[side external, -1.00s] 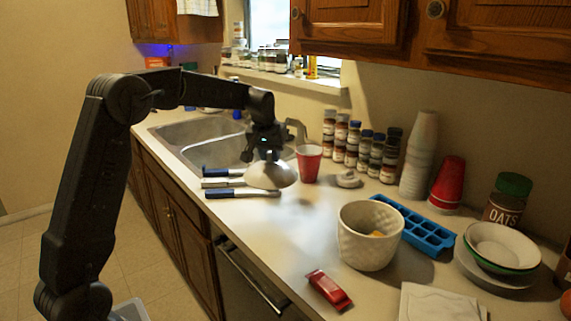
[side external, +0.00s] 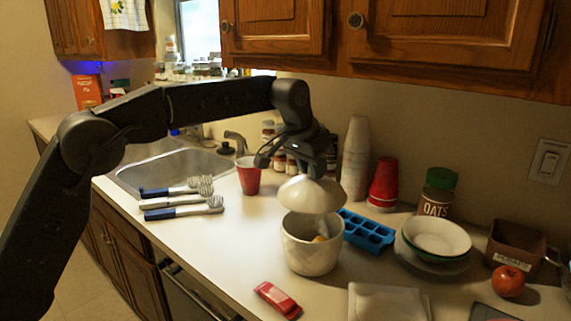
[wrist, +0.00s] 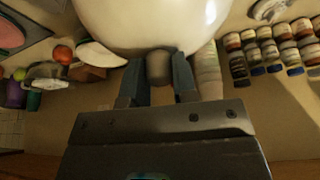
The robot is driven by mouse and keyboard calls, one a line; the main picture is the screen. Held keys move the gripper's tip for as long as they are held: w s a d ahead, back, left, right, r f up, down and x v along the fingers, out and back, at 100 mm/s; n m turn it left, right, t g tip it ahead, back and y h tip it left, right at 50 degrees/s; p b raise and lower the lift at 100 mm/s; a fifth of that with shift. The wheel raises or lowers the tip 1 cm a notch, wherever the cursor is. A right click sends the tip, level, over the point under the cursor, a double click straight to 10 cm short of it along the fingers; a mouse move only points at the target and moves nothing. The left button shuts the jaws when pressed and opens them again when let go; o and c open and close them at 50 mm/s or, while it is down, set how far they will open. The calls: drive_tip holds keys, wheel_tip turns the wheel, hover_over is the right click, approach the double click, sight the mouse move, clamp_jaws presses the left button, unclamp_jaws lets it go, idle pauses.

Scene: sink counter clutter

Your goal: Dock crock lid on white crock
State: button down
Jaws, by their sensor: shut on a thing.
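The crock lid (side external: 311,195) is a pale, domed disc held in the air. My gripper (side external: 312,174) is shut on its knob from above. In the wrist view the lid (wrist: 150,22) fills the top middle, and my gripper (wrist: 159,72) has a finger on each side of the knob. The white crock (side external: 309,255) stands on the counter with its mouth open and something yellow-orange inside. The lid is over the crock's rim, slightly tilted, and its lower edge overlaps the back of the opening in the picture. A small gap seems to show between them.
A blue ice tray (side external: 367,232) lies right behind the crock. A red clip-like item (side external: 277,299) and a folded white cloth (side external: 388,303) lie in front. Stacked bowls (side external: 437,238) stand right. Brushes (side external: 181,198) and a red cup (side external: 249,176) are left.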

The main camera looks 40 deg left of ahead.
sight(311, 181)
drive_tip(key=shift+d, duration=0.35)
drive_tip(key=shift+f, duration=2.75)
drive_tip(key=shift+f, duration=0.6)
drive_tip(key=c, duration=1.2)
unclamp_jaws()
drive_tip(key=shift+f, duration=0.1)
drive_tip(key=shift+s, duration=0.1)
drive_tip(key=shift+v, duration=5.1)
drive_tip(key=shift+s+a+r, duration=0.1)
drive_tip(key=shift+s+r, duration=0.05)
drive_tip(key=shift+r, duration=0.3)
